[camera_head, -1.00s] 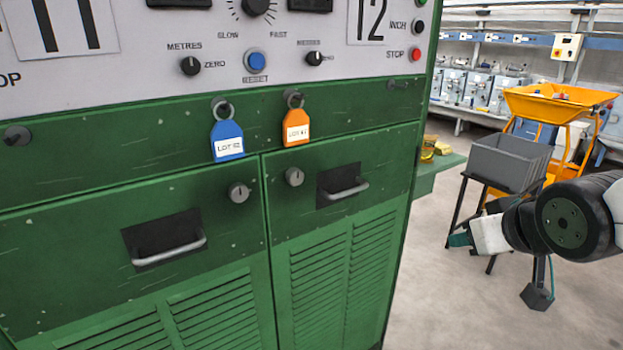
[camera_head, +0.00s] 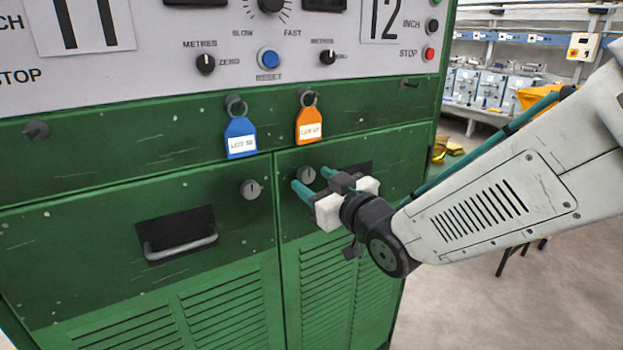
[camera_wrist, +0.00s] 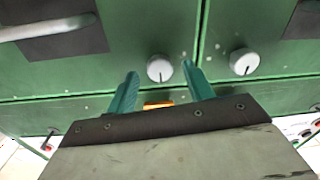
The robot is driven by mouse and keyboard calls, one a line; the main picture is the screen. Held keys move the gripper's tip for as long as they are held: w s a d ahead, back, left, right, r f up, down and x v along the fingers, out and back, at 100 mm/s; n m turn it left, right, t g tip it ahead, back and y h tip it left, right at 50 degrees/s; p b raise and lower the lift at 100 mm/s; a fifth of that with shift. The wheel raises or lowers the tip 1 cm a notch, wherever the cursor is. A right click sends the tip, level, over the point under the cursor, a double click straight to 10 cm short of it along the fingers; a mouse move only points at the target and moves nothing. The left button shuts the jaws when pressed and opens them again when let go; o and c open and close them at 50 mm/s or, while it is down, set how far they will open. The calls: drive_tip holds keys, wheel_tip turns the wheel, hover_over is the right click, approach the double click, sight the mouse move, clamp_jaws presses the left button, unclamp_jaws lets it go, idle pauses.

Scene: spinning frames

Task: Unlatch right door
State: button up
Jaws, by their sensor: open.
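The right green door (camera_head: 335,270) is closed. Its round grey latch knob (camera_head: 307,174) sits near its upper left corner, with an upright slot mark. The knob also shows in the wrist view (camera_wrist: 160,68), which is upside down. My gripper (camera_head: 311,179) is open, with its teal fingers pointing at the door. In the wrist view (camera_wrist: 158,73) the knob lies between the two fingertips; nothing is gripped. I cannot tell whether the fingers reach around the knob. In the head view my gripper hides the right door's handle, which shows in the wrist view (camera_wrist: 48,28).
The left door's knob (camera_head: 250,189) and handle (camera_head: 182,244) are close by. A blue tag (camera_head: 240,138) and an orange tag (camera_head: 308,125) hang above the doors. Open floor lies right of the cabinet, with a yellow hopper (camera_head: 538,98) partly behind my arm.

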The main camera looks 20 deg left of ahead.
drive_tip(key=shift+x, duration=1.05)
clamp_jaws()
drive_tip(key=shift+s, duration=0.1)
